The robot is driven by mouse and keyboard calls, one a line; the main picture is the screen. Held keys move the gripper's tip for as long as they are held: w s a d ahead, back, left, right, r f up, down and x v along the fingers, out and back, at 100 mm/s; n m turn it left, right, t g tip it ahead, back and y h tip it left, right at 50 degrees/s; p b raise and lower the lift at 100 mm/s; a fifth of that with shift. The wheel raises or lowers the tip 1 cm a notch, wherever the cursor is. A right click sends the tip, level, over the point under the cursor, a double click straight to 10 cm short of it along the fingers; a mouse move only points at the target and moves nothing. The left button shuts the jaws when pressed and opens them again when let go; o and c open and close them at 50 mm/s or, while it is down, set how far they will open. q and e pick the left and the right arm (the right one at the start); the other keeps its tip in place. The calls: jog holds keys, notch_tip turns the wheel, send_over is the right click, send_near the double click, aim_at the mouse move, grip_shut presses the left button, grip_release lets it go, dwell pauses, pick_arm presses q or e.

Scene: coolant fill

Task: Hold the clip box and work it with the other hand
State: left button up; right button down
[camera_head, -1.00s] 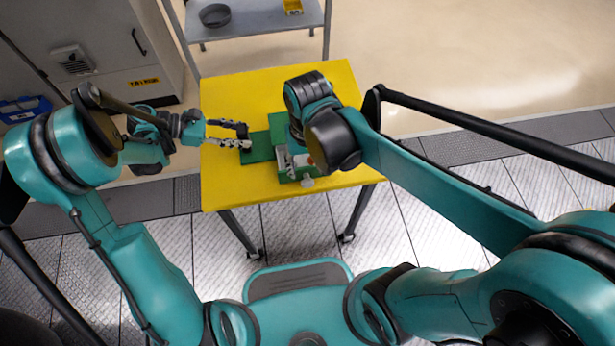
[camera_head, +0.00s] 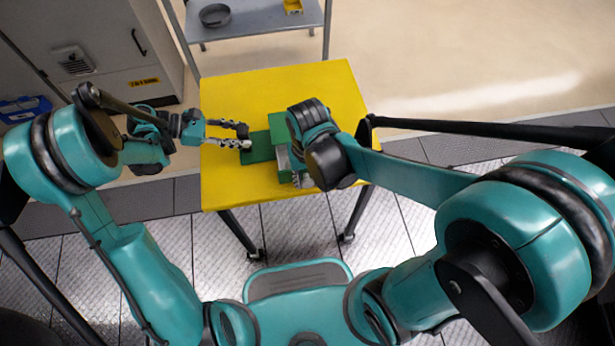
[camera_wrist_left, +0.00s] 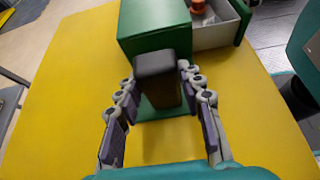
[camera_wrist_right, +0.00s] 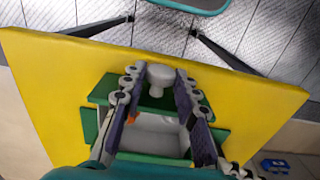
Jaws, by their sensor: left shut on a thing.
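The clip box is a green box (camera_head: 287,125) on the yellow table, with a green base plate (camera_head: 258,148) and a dark upright grip block (camera_wrist_left: 160,80) on it. My left gripper (camera_head: 245,138) is shut on this block in the left wrist view (camera_wrist_left: 157,76). The drawer's green front carries a pale round knob (camera_wrist_right: 160,74). My right gripper (camera_wrist_right: 159,70) is open, its fingers on either side of the knob. In the head view my right arm hides much of the box.
The yellow table (camera_head: 230,95) is bare around the box. A grey shelf (camera_head: 255,18) behind it holds a dark round dish (camera_head: 214,15) and a yellow bin (camera_head: 293,6). A grey cabinet (camera_head: 95,50) stands at the back left.

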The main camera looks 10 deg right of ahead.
jog(key=w, duration=0.8)
jog(key=shift+w, duration=0.15)
jog(key=c, duration=1.1)
grip_release()
jog(key=shift+c, duration=0.2)
notch_tip(320, 180, up, 12)
pick_arm(q)
jog(key=o, duration=1.1)
